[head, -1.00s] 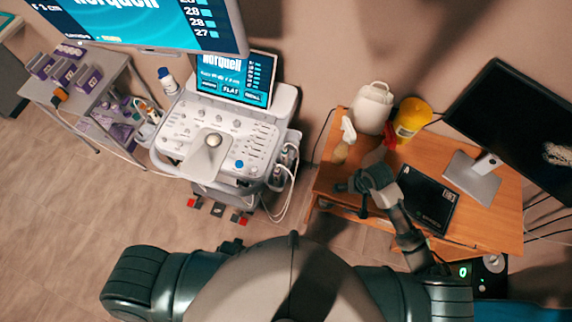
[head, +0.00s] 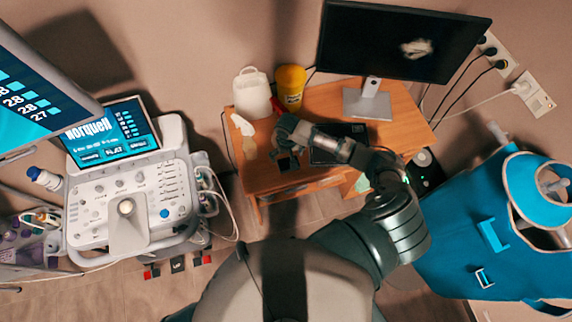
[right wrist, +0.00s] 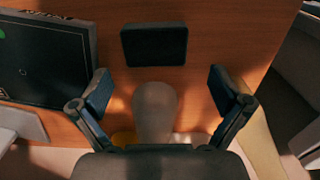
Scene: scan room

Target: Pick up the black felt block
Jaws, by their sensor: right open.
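The black felt block (right wrist: 154,45) lies flat on the wooden desk in the right wrist view, a small dark rectangle near the top. In the head view it is a small dark patch (head: 289,163) near the desk's front edge. My right gripper (right wrist: 161,88) is open, its two fingers spread wide, with nothing held between them. In the wrist view the block shows above the fingertips, in line with the gap. In the head view my right gripper (head: 288,142) is over the desk's left part, close to the block. My left gripper is not in view.
A flat black device (head: 338,143) lies on the desk (head: 402,125) to the block's right. A monitor (head: 400,42) stands at the back right. An ultrasound console (head: 130,205) is left.

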